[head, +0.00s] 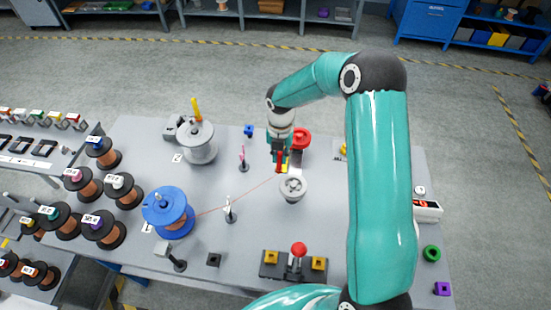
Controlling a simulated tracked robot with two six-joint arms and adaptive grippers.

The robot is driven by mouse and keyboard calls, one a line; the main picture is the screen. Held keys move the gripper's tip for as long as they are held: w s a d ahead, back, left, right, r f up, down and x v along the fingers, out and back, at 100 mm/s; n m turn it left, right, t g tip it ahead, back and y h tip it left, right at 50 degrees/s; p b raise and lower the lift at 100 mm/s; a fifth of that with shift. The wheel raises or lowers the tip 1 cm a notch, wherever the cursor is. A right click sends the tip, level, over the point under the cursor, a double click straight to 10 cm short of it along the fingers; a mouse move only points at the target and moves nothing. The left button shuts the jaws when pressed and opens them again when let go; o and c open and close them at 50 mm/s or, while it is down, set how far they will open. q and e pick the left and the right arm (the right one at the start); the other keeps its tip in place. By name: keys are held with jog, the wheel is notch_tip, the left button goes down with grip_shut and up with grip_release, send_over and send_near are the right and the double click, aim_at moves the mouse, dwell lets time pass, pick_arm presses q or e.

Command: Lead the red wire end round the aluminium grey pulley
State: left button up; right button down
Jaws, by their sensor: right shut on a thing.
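My right gripper (281,164) points down over the table, behind the aluminium grey pulley (292,187) as seen from the head. It is shut on the red wire end (279,160). A thin reddish wire (250,188) runs taut from the blue spool (168,208) at the left, past a small white-topped post (230,208), up to my gripper. The wire passes left of the grey pulley and appears apart from it. The fingertips are small and partly hidden. My left gripper is out of view.
A red pulley (301,138) stands just behind my gripper. A grey spool (197,143) and a pink-topped post (243,158) stand to the left. A dark block with a red knob (298,250) lies in front. Copper spools crowd the left edge.

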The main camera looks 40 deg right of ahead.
jog(key=shift+d, duration=0.25)
jog(key=shift+s+d, duration=0.2)
jog(key=shift+d, duration=0.5)
jog(key=shift+s+d, duration=0.2)
jog(key=shift+d, duration=0.5)
